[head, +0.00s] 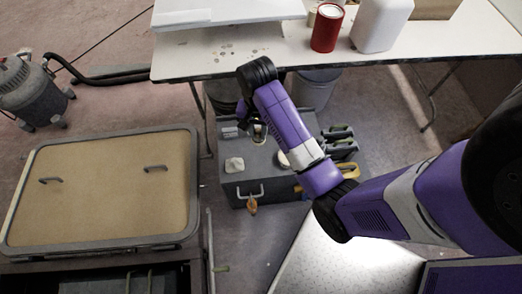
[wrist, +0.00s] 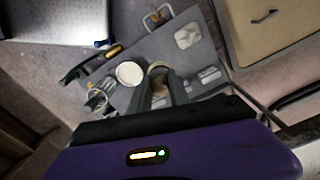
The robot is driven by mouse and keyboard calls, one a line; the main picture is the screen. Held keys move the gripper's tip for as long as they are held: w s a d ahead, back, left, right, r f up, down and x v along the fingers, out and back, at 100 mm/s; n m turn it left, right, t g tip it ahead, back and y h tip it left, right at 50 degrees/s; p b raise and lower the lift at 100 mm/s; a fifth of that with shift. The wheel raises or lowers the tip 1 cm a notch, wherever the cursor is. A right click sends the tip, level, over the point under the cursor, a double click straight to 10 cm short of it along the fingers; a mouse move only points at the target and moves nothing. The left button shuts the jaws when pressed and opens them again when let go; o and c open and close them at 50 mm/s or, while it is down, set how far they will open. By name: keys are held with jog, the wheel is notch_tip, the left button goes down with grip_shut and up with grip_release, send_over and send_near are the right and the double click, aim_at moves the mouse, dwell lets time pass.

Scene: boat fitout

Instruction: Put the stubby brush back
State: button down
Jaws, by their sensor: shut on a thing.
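My gripper (head: 252,132) points down over the grey tool box (head: 240,191) below the table. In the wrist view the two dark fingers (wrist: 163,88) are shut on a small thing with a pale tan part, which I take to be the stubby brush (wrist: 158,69). The fingers hide most of it, and its bristles cannot be made out. It is over the box top, among the things there; I cannot tell whether it touches the top.
On the box top are a white crumpled cloth (wrist: 187,36), a round white-topped tub (wrist: 129,74) and tools with dark and green handles (head: 338,133). The worktable (head: 215,62) is behind, with a red can (head: 327,28). A tan-topped cart (head: 105,190) is on the left.

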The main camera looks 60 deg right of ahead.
jog(key=shift+s+d+m, duration=0.3)
jog(key=shift+d+m, duration=0.1)
jog(key=shift+d, duration=0.05)
notch_tip(320, 180, down, 20)
jog(key=b, duration=0.3)
jog(key=shift+r, duration=0.2)
jog(key=shift+s, duration=0.1)
jog(key=shift+f, duration=0.2)
jog(key=c, duration=1.2)
grip_release()
jog(key=shift+c, duration=0.2)
